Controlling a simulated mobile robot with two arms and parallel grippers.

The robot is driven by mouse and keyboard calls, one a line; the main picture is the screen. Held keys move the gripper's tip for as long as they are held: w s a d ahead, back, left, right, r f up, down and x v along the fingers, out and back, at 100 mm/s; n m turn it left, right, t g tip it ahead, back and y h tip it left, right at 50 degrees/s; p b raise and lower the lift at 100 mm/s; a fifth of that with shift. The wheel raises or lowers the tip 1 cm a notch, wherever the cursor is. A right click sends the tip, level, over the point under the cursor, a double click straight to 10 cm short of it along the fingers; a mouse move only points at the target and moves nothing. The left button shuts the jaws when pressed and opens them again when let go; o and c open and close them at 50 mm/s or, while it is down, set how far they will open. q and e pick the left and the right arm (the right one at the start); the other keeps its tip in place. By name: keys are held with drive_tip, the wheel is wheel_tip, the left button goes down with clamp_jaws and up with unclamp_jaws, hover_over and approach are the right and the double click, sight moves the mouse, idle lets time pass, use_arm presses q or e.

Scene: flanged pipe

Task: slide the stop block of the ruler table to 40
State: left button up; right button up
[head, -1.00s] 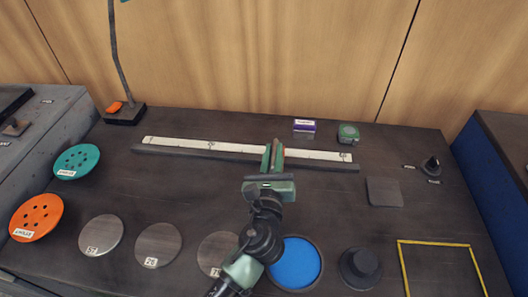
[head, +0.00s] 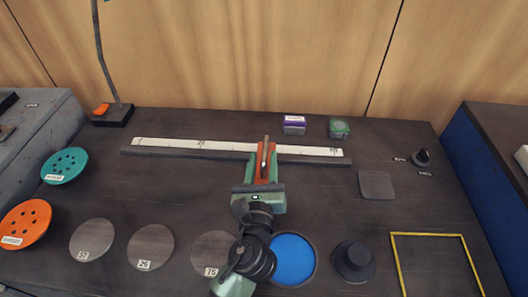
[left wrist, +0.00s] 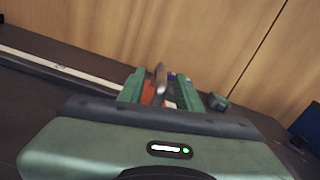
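The ruler table (head: 222,154) is a long dark rail with a white scale strip (head: 170,143) near the back of the workbench. A 20 shows on its left part and what looks like a 60 near its right end. The orange stop block (head: 264,162) with an upright metal pin is about midway between those marks and hides the scale there. My left gripper (head: 263,168) has its green fingers apart on either side of the block. In the left wrist view the block (left wrist: 148,93) sits between the fingers, with a gap by the right one. My right gripper is not seen.
A purple-and-white box (head: 294,125) and a green box (head: 339,128) stand behind the rail's right part. Numbered discs (head: 151,247), a blue disc (head: 291,260) and a black knob (head: 354,261) lie in front. A yellow frame (head: 429,235) is at right. The bench left of the block is clear.

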use_arm(q)
drive_tip(key=s, duration=0.4)
drive_tip(key=shift+a, duration=0.35)
